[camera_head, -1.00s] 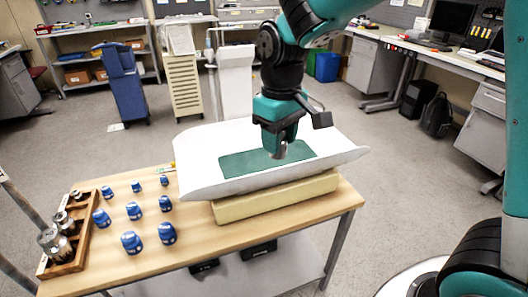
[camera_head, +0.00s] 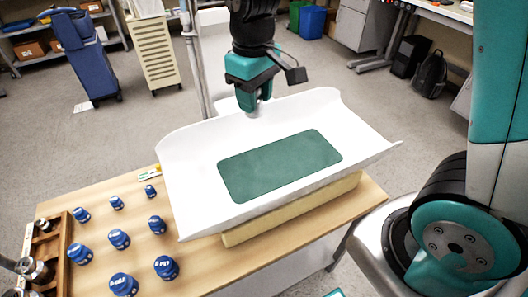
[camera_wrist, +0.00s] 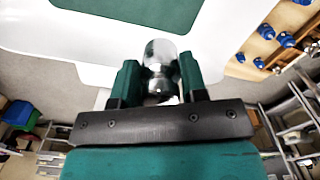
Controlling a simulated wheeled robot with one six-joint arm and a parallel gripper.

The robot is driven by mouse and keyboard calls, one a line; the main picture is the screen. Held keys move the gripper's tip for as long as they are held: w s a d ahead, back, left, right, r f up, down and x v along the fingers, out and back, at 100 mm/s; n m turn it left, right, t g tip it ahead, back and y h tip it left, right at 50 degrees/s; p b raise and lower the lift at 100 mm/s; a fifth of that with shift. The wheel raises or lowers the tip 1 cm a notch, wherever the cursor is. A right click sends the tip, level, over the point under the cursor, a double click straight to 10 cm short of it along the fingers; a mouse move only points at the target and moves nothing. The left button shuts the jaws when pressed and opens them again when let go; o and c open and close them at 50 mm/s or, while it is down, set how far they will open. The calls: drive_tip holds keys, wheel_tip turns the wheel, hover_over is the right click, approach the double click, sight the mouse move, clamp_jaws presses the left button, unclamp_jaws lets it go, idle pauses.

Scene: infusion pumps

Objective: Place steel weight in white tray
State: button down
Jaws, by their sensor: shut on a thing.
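My gripper (camera_head: 255,106) is shut on a steel weight (camera_wrist: 160,58), a shiny metal cylinder with a narrower neck between the fingers. In the head view only a small part of the steel weight (camera_head: 262,110) shows below the fingers. The white tray (camera_head: 190,170) is a wide curved pan with a green mat (camera_head: 280,165) in its middle. My gripper is over the tray's far edge, beyond the green mat. I cannot tell whether the weight touches the tray.
The tray rests on a cream block (camera_head: 290,210) on a wooden table (camera_head: 215,270). Several blue weights (camera_head: 119,239) stand left of the tray. A wooden rack (camera_head: 62,255) with steel weights is at the table's left edge. The green mat is bare.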

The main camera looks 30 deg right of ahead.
sight(255, 118)
wheel_tip(255, 118, down, 18)
drive_tip(key=shift+r, duration=0.25)
drive_tip(key=shift+f, duration=0.15)
drive_tip(key=c, duration=0.7)
unclamp_jaws()
drive_tip(key=shift+o, duration=0.2)
drive_tip(key=r, duration=0.9)
drive_tip(key=s+r, duration=0.1)
drive_tip(key=r, duration=0.3)
drive_tip(key=shift+a+r, duration=0.2)
drive_tip(key=shift+a, duration=0.05)
drive_tip(key=s+a+r+n+y, duration=0.1)
drive_tip(key=s+r, duration=0.3)
drive_tip(key=s, duration=0.5)
drive_tip(key=s+a+r+n+y, duration=0.1)
drive_tip(key=s+a+r+y, duration=0.2)
drive_tip(key=s+r, duration=0.2)
drive_tip(key=s, duration=0.3)
drive_tip(key=shift+s+r, duration=0.25)
drive_tip(key=shift+s, duration=0.15)
